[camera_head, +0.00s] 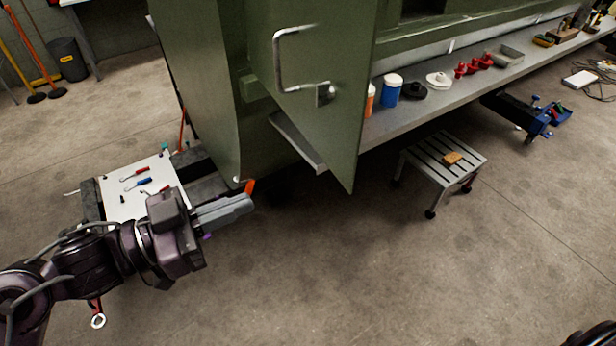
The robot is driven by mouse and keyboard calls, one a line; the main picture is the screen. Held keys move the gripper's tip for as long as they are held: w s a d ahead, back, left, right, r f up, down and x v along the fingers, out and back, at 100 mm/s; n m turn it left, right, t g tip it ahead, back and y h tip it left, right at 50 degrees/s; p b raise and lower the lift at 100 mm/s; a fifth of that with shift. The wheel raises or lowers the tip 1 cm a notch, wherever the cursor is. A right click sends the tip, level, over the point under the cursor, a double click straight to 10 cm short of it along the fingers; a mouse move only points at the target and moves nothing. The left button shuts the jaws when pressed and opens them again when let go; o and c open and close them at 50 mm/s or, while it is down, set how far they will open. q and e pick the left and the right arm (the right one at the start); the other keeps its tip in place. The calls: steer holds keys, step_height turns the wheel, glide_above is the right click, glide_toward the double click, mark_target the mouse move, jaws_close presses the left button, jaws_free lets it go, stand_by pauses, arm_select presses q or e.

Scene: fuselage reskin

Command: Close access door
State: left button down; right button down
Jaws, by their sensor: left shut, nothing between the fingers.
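The green access door (333,125) stands open at the top middle, swung out from the green fuselage. It carries a bent metal handle (279,62) and a small dark latch (325,94). The fuselage's green side panel (196,80) stands to the left of the door. My left gripper (250,205) is shut and empty, low and to the left of the door's lower corner, apart from the door in the picture.
A grey shelf (440,101) with jars, a tape roll and red parts runs right behind the door. A grey step stool (440,165) stands below it. A white tool tray (135,188) lies beside my left arm. The floor in front is clear.

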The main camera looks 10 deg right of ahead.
mark_target(345, 169)
arm_select(q)
steer(key=p+x, duration=0.1)
steer(key=x, duration=0.3)
steer(key=p+x, duration=0.2)
steer(key=x, duration=0.3)
steer(key=s+p+x, duration=0.1)
steer(key=x, duration=0.3)
steer(key=shift+d+r, duration=0.3)
steer(key=shift+w+d+f+p, duration=0.1)
steer(key=shift+w+d+p, duration=0.15)
steer(key=shift+d, duration=0.2)
